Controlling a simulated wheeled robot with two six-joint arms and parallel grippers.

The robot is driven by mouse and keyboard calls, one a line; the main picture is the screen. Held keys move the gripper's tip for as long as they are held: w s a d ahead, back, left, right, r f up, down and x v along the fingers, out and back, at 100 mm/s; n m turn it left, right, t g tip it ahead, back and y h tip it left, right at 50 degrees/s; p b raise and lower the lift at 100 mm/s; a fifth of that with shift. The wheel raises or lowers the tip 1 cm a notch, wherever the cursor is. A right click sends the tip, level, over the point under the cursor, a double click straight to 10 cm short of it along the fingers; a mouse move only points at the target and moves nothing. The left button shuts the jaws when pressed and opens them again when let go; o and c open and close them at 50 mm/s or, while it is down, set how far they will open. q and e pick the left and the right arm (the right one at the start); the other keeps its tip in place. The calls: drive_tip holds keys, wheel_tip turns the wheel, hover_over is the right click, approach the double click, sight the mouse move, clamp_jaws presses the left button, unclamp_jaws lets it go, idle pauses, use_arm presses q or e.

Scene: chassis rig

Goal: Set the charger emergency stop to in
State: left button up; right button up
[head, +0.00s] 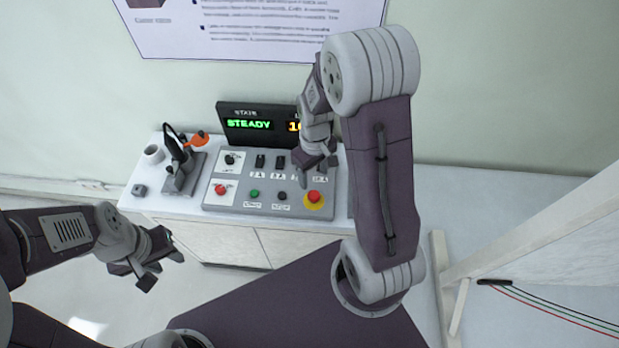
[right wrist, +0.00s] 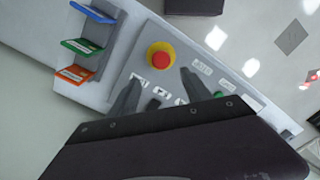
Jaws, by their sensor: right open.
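The emergency stop, a red mushroom button on a yellow round base (head: 314,197), is at the right front of the grey control panel (head: 234,206). It also shows in the right wrist view (right wrist: 160,56), beyond and between my fingers. Whether the button is in or out I cannot tell. My right gripper (head: 321,163) is above the panel, behind the stop in the head view, apart from it. In the right wrist view its fingers (right wrist: 157,88) are spread with nothing between them. My left gripper (head: 160,272) is in front of the counter at the left, its fingers apart and empty.
A display (head: 249,125) reading STEADY stands behind the panel. A smaller red button (head: 221,189), a green button (head: 254,193) and several switches share the panel. A holder with an orange-tipped tool (head: 198,139) is at left. Coloured cards (right wrist: 80,46) sit beside the panel.

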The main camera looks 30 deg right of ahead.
sight(314, 194)
drive_tip(key=s+f, duration=0.2)
drive_tip(key=shift+a+f, duration=0.15)
drive_tip(key=shift+f, duration=0.15)
drive_tip(key=f, duration=0.2)
drive_tip(key=w+f, duration=0.1)
drive_tip(key=f, duration=0.2)
drive_tip(key=shift+w+f, duration=0.25)
drive_tip(key=shift+f, duration=0.15)
drive_tip(key=shift+s+f, duration=0.1)
drive_tip(key=shift+s, duration=0.25)
drive_tip(key=shift+w, duration=0.15)
clamp_jaws()
use_arm(q)
drive_tip(key=shift+s+a+r, duration=0.1)
drive_tip(key=shift+s+r, duration=0.2)
drive_tip(key=shift+s, duration=0.2)
